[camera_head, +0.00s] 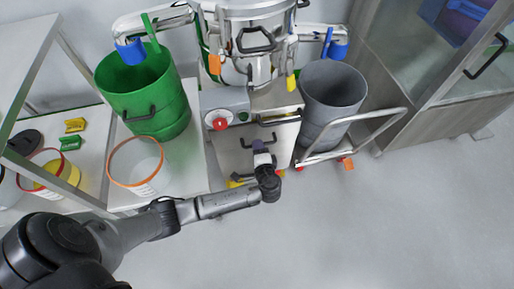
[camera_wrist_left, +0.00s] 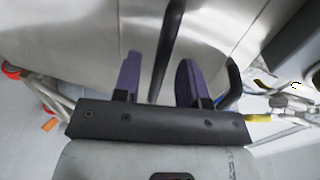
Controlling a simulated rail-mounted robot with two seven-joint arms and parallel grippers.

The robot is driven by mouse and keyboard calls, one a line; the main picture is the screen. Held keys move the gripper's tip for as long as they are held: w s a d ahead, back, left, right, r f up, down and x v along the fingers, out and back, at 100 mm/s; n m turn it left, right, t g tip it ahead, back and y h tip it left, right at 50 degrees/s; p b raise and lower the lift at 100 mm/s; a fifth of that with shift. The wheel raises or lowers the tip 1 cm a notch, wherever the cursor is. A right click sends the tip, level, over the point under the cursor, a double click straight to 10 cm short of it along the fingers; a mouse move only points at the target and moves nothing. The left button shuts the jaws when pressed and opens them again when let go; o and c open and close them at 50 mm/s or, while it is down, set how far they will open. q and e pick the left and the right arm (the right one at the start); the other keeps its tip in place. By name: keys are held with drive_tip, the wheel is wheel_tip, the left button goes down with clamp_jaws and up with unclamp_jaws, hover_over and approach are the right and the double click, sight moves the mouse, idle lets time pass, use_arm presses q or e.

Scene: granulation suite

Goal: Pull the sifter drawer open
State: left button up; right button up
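The sifter (camera_head: 253,40) stands at the back centre in the head view, a metal machine with a round top. Its grey front (camera_head: 230,152) carries a dark bar handle (camera_head: 272,137). My left gripper (camera_head: 259,146) is at this handle, its purple fingers partly hidden. In the left wrist view, a dark bar (camera_wrist_left: 168,45) runs between the two spread fingers (camera_wrist_left: 158,80), with a visible gap on each side. A dark curved piece (camera_wrist_left: 232,82) shows just right of the right finger. The drawer's seams are too small to tell how far it stands open. My right gripper is not in view.
A green bin (camera_head: 145,95) and a clear, orange-rimmed container (camera_head: 137,165) stand left of the sifter. A grey bin (camera_head: 333,95) stands on a cart with a metal rail (camera_head: 375,122) at right. A red button (camera_head: 220,124) sits above the handle. The floor in front is clear.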

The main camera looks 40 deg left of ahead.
use_arm(q)
drive_tip(key=shift+w+a+f+b, duration=0.15)
drive_tip(key=shift+w+a+b, duration=0.2)
drive_tip(key=shift+w+a, duration=0.45)
drive_tip(key=shift+c, duration=0.5)
clamp_jaws()
